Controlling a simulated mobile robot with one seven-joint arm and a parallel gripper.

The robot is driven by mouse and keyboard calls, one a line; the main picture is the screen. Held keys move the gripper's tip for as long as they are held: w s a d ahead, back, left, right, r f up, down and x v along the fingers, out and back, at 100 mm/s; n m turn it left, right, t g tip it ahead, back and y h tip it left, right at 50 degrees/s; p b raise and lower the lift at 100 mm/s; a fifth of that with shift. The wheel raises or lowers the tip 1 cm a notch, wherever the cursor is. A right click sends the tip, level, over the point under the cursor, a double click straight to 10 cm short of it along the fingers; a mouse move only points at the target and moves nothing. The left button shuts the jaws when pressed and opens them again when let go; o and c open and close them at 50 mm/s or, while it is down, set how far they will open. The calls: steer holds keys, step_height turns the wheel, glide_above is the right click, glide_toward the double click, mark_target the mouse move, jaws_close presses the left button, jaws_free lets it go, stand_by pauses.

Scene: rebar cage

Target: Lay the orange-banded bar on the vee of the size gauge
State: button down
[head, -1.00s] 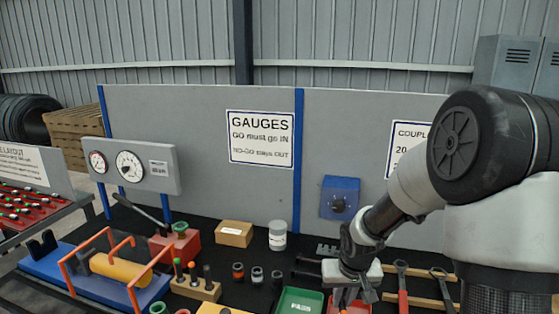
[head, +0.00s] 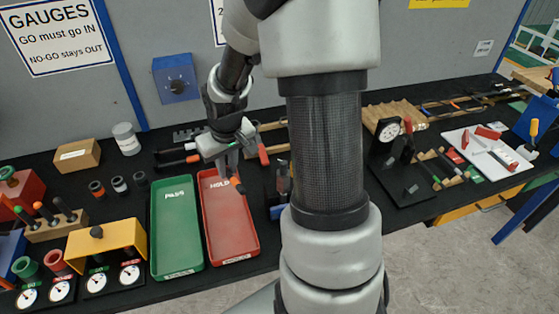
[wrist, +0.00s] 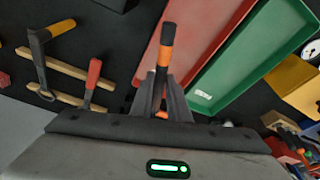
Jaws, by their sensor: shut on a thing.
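My gripper (head: 232,172) is shut on the orange-banded bar (head: 239,186), a short rod with orange and dark bands. In the wrist view the bar (wrist: 166,48) sticks out beyond the fingers, with its lower part hidden between them. In the head view the gripper and bar are above the red HOLD tray (head: 243,245); the gap to it is hard to judge. A dial on a black stand (head: 388,130) stands right of my arm and may be the size gauge. No vee is clearly visible there.
The green PASS tray (head: 178,256) lies left of the red tray. A yellow bridge-shaped block (head: 105,243) and dials are farther left. A blue-based item (head: 276,212) is partly hidden by my arm. A white board (head: 487,150) with tools lies at the right.

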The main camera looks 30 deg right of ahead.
steer(key=b, duration=0.3)
glide_above(264, 178)
steer(key=shift+n+y, duration=0.3)
steer(key=shift+n, duration=0.1)
steer(key=f, duration=0.3)
steer(key=s+f, duration=0.1)
steer(key=f, duration=0.1)
steer(key=shift+b, duration=0.35)
steer(key=shift+f, duration=2.4)
steer(key=shift+f+b, duration=0.1)
steer(key=shift+b, duration=0.2)
steer(key=shift+f, duration=0.15)
steer(key=c, duration=1.7)
jaws_free()
